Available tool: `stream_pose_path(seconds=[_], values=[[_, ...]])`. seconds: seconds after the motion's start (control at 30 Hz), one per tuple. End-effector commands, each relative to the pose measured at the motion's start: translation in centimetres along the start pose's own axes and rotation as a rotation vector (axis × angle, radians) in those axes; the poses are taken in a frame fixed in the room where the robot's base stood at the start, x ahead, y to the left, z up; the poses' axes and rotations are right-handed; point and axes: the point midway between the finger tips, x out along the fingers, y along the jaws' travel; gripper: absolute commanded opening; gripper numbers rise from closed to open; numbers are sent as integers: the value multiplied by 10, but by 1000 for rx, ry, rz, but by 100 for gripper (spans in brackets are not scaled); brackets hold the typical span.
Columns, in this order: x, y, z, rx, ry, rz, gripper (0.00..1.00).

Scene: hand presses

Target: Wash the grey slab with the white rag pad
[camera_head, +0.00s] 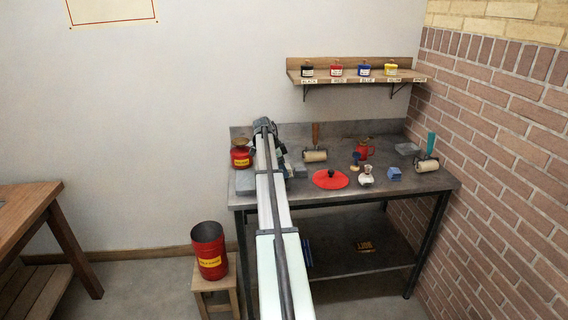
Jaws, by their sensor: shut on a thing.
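The grey slab (245,183) lies on the metal bench top near its left front, and my arm covers much of it. My gripper (287,168) is low over the bench, just right of my forearm, small and partly hidden. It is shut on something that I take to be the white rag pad. The pad itself cannot be made out clearly. A pale grey piece (299,170) shows beside the gripper; I cannot tell whether it is part of the slab or the pad. Whether the pad touches the slab is not visible.
A red labelled can (240,157) stands behind the slab. Right of the gripper are a roller (316,156), a red disc with a black knob (330,179), a red jug (364,149) and a blue block (395,173). A red bucket (209,250) stands on a stool at left.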

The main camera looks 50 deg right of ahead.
Motion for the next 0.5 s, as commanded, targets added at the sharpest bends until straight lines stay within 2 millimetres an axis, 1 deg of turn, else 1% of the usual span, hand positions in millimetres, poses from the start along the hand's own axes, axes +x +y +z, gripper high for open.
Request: stream_pose_path(seconds=[0.03,0.37,0.5], values=[[-2,0,7,-2,-1,-1,41],[-13,0,35,-2,-1,0,41],[-12,16,33,-1,-1,1,41]])
